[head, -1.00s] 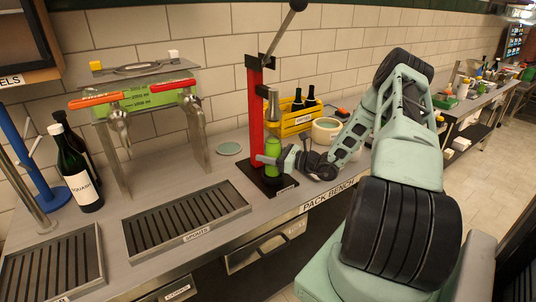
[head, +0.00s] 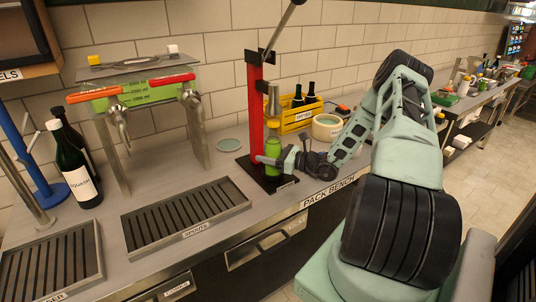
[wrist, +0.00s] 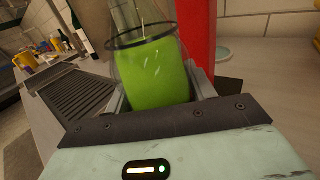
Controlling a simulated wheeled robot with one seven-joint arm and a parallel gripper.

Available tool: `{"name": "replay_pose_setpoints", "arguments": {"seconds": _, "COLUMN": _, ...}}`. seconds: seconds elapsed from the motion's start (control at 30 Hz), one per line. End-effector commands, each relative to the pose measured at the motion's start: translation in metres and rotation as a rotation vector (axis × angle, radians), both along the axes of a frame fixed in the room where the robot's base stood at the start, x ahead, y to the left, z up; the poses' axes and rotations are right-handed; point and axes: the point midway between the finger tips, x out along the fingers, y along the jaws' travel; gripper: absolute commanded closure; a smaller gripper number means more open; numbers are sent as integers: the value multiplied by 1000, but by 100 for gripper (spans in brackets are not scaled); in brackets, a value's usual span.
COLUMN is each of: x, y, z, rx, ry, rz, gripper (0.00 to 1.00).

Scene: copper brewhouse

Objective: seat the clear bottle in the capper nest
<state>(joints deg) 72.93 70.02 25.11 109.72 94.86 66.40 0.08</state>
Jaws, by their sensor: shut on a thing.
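The clear bottle (head: 273,150), filled with bright green liquid, stands upright at the red capper (head: 255,110), in front of its column and under its head. My gripper (head: 266,161) is shut around the lower part of the bottle. In the wrist view, the bottle (wrist: 155,70) is between my two fingers (wrist: 162,92), with the red column close behind it. The capper's black base (head: 252,173) is below the bottle. The nest is hidden behind the bottle and my gripper, so I cannot tell whether the bottle's bottom rests in it.
A yellow crate (head: 297,125) with dark bottles and a pale round container (head: 326,127) stand behind my forearm. A slatted drip tray (head: 187,217), a filler with spouts (head: 150,92) and dark bottles (head: 77,168) are to the left. A flat green disc (head: 229,145) lies beside the capper.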

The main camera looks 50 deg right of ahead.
Motion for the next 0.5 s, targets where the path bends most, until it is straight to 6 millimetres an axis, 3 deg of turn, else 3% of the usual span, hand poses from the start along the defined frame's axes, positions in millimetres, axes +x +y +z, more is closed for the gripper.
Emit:
{"name": "replay_pose_setpoints", "arguments": {"seconds": 0.4, "x": 0, "y": 0, "z": -7, "rx": 0, "ry": -3, "rz": 0, "gripper": 72}}
{"name": "replay_pose_setpoints", "arguments": {"seconds": 0.43, "x": 0, "y": 0, "z": -6, "rx": -1, "ry": -4, "rz": 0, "gripper": 37}}
{"name": "replay_pose_setpoints", "arguments": {"seconds": 0.5, "x": 0, "y": 0, "z": -6, "rx": 0, "ry": -2, "rz": 0, "gripper": 20}}
